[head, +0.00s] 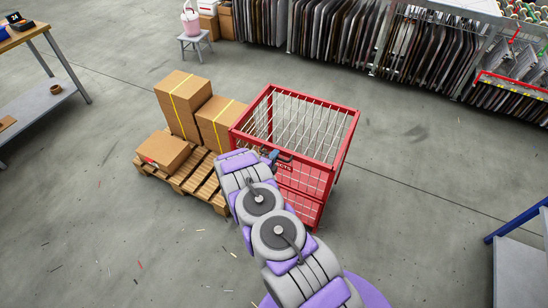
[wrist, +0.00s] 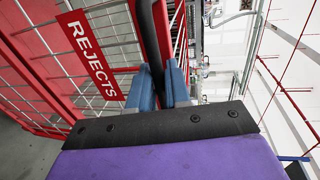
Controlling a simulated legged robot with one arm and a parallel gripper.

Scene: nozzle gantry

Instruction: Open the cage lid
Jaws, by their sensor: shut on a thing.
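The red cage (head: 305,180) stands upright on the floor in the middle of the head view. Its lid, a red frame with pale wire mesh (head: 312,122), appears to lie flat across the top. A dark handle (head: 285,158) shows at the front edge. My gripper (head: 270,155) is at that edge, partly hidden by my arm. In the wrist view, the blue fingers of my gripper (wrist: 163,80) are shut on a dark handle bar (wrist: 148,32) beside a red frame bar. A red "REJECTS" sign (wrist: 90,55) is on the mesh to the left.
A wooden pallet (head: 184,185) with several cardboard boxes (head: 181,105) stands close on the cage's left. Racks of dark panels (head: 335,35) line the back. Benches stand at far left and lower right. Floor right of the cage is clear.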

